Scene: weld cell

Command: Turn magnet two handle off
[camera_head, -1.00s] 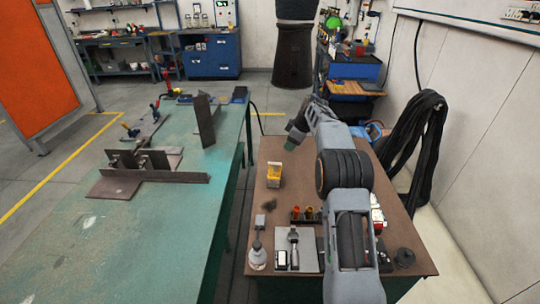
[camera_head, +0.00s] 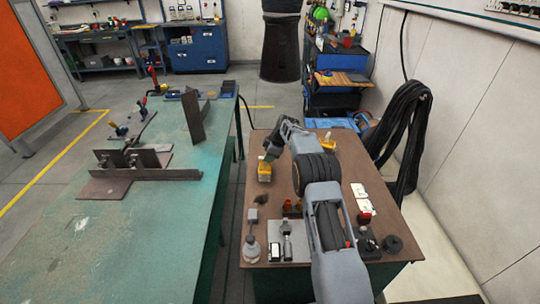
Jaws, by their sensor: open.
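A yellow block with a pale top, which looks like a switchable magnet (camera_head: 264,174), sits on the brown table at its left side. My gripper (camera_head: 268,157) is open at the top of this block, coming from the upper right. It overlaps the block's top in the picture; I cannot tell whether it touches. The handle is too small and too covered to make out. A second yellow item (camera_head: 327,139) shows beyond my arm, farther back and partly hidden. I cannot tell which of them is magnet two.
The brown table (camera_head: 385,230) bears white cards (camera_head: 361,197), a black round piece (camera_head: 392,243) and small tools at the front. A green welding table (camera_head: 130,240) with steel plates (camera_head: 150,170) stands left. Black cables (camera_head: 405,130) hang at right.

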